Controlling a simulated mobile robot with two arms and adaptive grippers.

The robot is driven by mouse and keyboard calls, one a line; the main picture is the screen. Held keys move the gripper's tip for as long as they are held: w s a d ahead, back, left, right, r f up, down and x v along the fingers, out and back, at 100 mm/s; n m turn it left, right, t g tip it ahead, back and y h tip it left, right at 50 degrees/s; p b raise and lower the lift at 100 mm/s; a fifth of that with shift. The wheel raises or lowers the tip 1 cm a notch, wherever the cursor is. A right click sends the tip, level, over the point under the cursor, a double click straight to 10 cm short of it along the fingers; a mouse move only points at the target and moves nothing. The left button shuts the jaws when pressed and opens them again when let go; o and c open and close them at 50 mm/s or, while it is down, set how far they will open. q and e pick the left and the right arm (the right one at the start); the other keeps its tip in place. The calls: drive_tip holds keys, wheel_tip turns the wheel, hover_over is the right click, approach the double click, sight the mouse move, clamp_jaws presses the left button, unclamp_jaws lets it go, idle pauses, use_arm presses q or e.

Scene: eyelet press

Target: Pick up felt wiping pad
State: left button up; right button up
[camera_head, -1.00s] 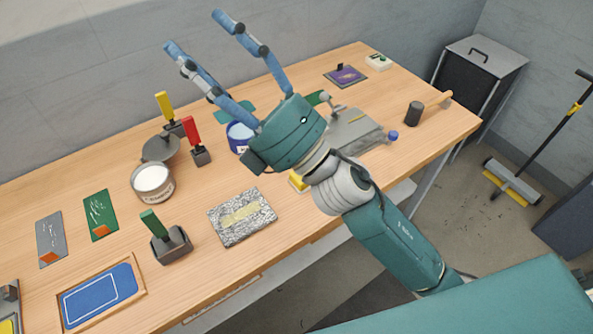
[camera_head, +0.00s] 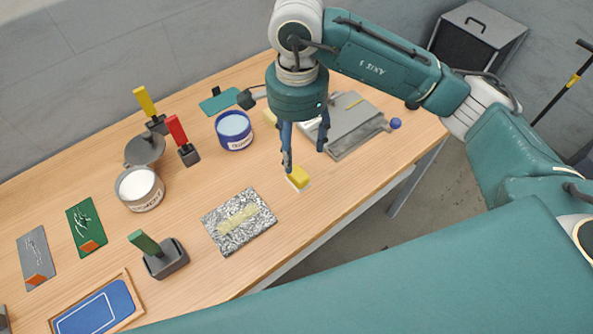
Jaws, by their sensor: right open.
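The felt wiping pad (camera_head: 298,178) looks like a small yellow block on a white base. It lies on the wooden table near the front edge, in the middle of the head view. My right gripper (camera_head: 304,160) points down just above and behind it, its fingers spread and empty. One fingertip comes close to the pad's top left side in the picture; I cannot tell whether it touches. The other finger is to the right, apart from the pad. My left gripper is out of view.
A silver textured sheet (camera_head: 239,222) lies left of the pad. A blue-banded tub (camera_head: 234,131) stands behind it, and a grey metal plate fixture (camera_head: 352,125) with a blue knob (camera_head: 396,123) is to the right. A green-handled tool (camera_head: 160,257) stands front left.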

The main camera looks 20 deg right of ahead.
drive_tip(key=p, duration=0.1)
hover_over(297, 174)
wheel_tip(297, 174, down, 5)
drive_tip(key=shift+r, duration=0.2)
wheel_tip(297, 174, down, 5)
drive_tip(key=p, duration=0.3)
drive_tip(key=shift+f, duration=0.3)
drive_tip(key=c, duration=1.4)
